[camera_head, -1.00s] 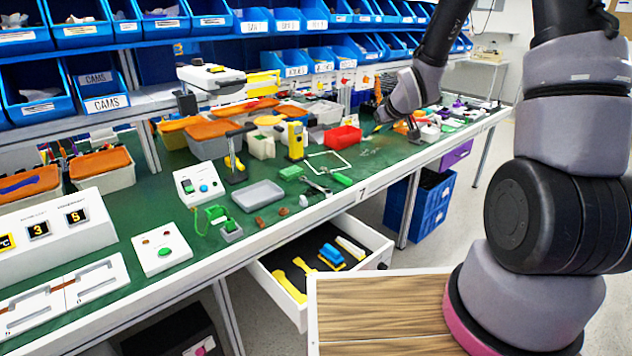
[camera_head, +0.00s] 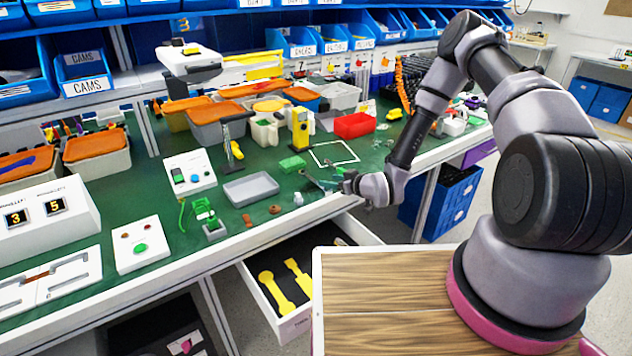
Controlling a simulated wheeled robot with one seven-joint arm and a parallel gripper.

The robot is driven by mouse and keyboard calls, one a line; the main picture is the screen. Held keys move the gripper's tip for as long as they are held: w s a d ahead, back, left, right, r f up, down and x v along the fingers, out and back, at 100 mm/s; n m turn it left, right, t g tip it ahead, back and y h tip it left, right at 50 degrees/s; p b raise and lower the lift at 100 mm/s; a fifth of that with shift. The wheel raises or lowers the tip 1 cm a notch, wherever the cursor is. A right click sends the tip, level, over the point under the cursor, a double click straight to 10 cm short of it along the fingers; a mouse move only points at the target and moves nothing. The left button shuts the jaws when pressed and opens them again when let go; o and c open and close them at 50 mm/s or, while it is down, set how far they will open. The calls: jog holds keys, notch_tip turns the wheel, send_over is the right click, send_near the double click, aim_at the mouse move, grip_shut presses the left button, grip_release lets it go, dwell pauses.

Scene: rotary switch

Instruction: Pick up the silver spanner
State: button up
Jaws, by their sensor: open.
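The silver spanner (camera_head: 312,180) lies on the green bench top near its front edge, right of the grey tray (camera_head: 251,189). It is small in the head view and its right part is hidden by my gripper. My gripper (camera_head: 330,184) is low over the bench edge, at the right end of the spanner. Its jaws are open. The fingers are tiny here, and I cannot tell whether they are around the spanner or touch it.
A green block (camera_head: 292,163) and a white square outline (camera_head: 335,153) lie behind the spanner. A red bin (camera_head: 354,126) stands farther back. Below the bench edge, an open drawer (camera_head: 262,293) holds yellow tools. Blue bins line the shelves above.

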aim_at(313, 179)
jog(key=x, duration=0.3)
jog(key=shift+w+a+f, duration=0.1)
jog(key=shift+w+a, duration=0.05)
jog(key=shift+w, duration=0.1)
jog(key=shift+x, duration=2.75)
jog(key=shift+s+f, duration=0.15)
jog(key=shift+f, duration=0.05)
grip_shut()
